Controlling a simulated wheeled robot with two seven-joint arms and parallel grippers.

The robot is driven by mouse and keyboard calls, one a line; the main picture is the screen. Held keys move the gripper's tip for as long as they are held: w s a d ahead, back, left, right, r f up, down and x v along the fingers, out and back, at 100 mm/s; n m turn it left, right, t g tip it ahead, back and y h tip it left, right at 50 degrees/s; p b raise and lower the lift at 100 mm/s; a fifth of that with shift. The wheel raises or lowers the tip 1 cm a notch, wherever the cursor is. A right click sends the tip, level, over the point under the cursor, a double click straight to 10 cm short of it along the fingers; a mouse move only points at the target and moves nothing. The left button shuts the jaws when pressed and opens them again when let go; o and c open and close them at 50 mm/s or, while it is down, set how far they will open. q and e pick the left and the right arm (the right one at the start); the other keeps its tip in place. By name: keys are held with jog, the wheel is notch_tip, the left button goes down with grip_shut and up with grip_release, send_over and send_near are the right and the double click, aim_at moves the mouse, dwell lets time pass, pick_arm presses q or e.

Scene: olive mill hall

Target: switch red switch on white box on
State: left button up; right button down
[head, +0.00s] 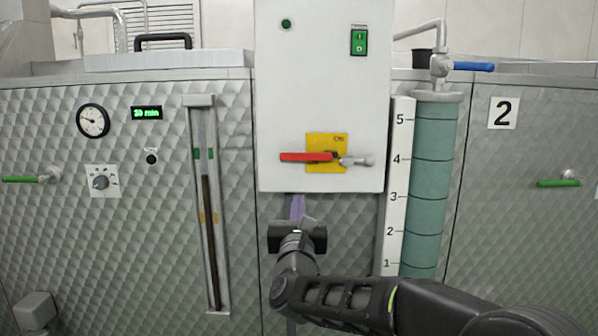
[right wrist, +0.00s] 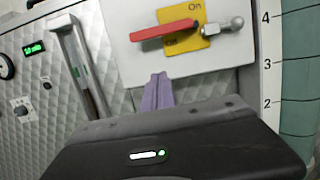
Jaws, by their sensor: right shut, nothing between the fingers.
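The white box (head: 320,90) hangs in the middle of the head view; its lower part shows in the right wrist view (right wrist: 125,55). The red switch (head: 304,157) is a lever on a yellow plate (head: 326,167) low on the box. The lever lies about level and points left from its pivot; it also shows in the right wrist view (right wrist: 163,30). "On" is printed at the plate's top. My right gripper (head: 298,204) has purple fingers, closed together and empty. In the right wrist view the fingertips (right wrist: 157,78) sit below the lever, apart from it in the picture. My left gripper is out of view.
A green rocker switch (head: 359,42) and a green lamp (head: 286,24) are higher on the box. A teal column (head: 436,160) with a numbered scale (head: 396,200) stands at right, with a blue-handled valve (head: 472,66). A gauge tube (head: 208,220) is at left. Green levers are on both sides.

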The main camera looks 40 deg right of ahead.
aim_at(309, 155)
jog(key=p+x, duration=0.1)
jog(key=x, duration=0.6)
notch_tip(309, 155, up, 3)
jog(key=shift+a+p, duration=0.1)
jog(key=shift+p, duration=0.3)
jog(key=shift+r, duration=0.5)
jog(key=shift+s, duration=0.1)
jog(key=shift+r+m+b, duration=0.15)
jog(key=shift+m+b, duration=0.25)
jog(key=shift+b, duration=0.05)
